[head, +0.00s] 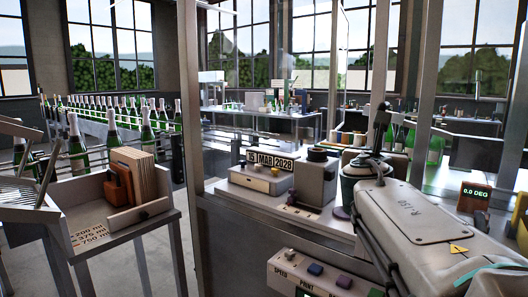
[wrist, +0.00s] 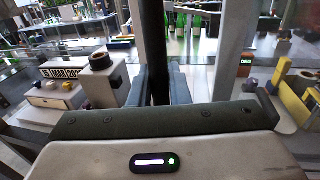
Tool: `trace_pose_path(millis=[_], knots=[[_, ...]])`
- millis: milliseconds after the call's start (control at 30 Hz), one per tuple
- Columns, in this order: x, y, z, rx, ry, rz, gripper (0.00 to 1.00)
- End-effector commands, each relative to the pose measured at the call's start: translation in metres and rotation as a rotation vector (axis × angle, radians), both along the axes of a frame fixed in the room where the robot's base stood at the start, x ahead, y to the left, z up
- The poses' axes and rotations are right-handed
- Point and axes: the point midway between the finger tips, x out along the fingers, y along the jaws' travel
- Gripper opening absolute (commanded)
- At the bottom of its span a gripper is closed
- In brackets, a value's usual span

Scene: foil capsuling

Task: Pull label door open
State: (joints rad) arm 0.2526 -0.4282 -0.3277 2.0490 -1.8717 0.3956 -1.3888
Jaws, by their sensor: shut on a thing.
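The label door appears as a clear panel with a slim grey metal upright (head: 378,60) in the head view. A dark vertical handle bar (wrist: 158,40) runs up the middle of the wrist view. My gripper (wrist: 159,86) is shut on this handle, with one dark finger on each side of it. In the head view my gripper (head: 368,165) is at the handle, partly hidden by my own wrist. How far the door stands open is hard to tell through the clear panel.
Behind the panel are a date block (head: 270,158) reading 15 MAR 2028 and a grey roll device (head: 308,178). A control box (head: 320,277) with buttons sits low in front. A side stand (head: 110,200) with cards is at left. Green bottles (head: 147,130) line a conveyor behind.

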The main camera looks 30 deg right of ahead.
Motion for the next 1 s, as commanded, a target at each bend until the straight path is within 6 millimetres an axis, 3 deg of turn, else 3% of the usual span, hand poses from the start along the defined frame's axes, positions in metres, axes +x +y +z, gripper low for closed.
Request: trace_pose_path(millis=[400,433,500,800,1000], knots=[[-0.006,-0.004,0.001,-0.001,-0.001,-0.008,0.0],[-0.006,-0.004,0.001,-0.001,-0.001,-0.008,0.19],[-0.005,-0.004,0.001,-0.001,-0.001,-0.006,0.34],[-0.004,-0.003,0.002,-0.001,0.0,-0.004,0.34],[-0.003,-0.002,0.018,-0.001,-0.001,-0.002,0.34]])
